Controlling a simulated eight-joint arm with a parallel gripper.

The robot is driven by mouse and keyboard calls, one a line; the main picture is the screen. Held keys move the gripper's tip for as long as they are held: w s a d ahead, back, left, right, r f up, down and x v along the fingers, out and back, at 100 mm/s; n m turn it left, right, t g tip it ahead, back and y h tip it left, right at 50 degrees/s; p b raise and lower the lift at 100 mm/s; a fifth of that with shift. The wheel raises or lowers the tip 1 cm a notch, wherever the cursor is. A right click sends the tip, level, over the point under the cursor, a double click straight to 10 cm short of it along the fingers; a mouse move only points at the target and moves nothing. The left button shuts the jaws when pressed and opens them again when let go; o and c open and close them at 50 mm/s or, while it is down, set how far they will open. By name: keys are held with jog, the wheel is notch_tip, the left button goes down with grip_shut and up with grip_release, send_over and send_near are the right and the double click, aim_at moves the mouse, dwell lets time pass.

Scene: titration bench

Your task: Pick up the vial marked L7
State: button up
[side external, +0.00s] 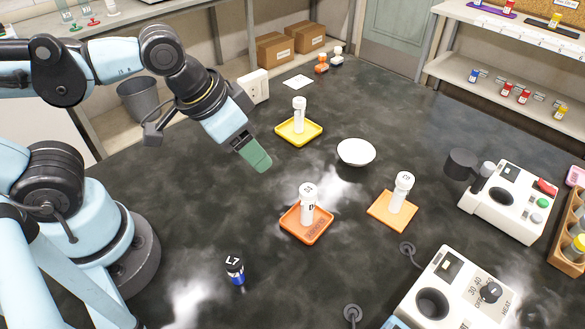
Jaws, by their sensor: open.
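A short vial with a dark and blue body (236,275) stands upright on the dark bench at the lower left. Its white upper part carries a mark that looks like L7. My gripper (256,157), with green fingers, is open and empty above the bench, well behind and above this vial. Three taller white vials stand in trays: one (299,113) in a yellow tray, one (308,208) in a red-orange tray, and one (399,196) on an orange tray. Their marks are too small to read surely.
A white bowl (356,152) sits between the trays. Two white machines with wells (508,203) (443,290) stand at the right, near a wooden rack (568,240). Ring-shaped fittings (352,313) lie near the front. The bench around the blue vial is clear.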

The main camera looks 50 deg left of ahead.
jog(key=s+d+m+g, duration=0.2)
jog(key=s+d, duration=0.3)
jog(key=m+g, duration=0.2)
send_over(233, 261)
jog(key=shift+s+a+y, duration=0.1)
jog(key=shift+a+y, duration=0.15)
jog(key=shift+y, duration=0.05)
jog(key=shift+w+d+f, duration=0.1)
jog(key=shift+w+f, duration=0.05)
jog(key=shift+f, duration=1.4)
jog(key=shift+w+d+f, duration=0.1)
jog(key=shift+f, duration=1.45)
jog(key=shift+s+f, duration=0.2)
jog(key=shift+f, duration=1.65)
jog(key=shift+w+f, duration=0.1)
jog(key=shift+f, duration=0.95)
jog(key=shift+c, duration=0.3)
grip_shut()
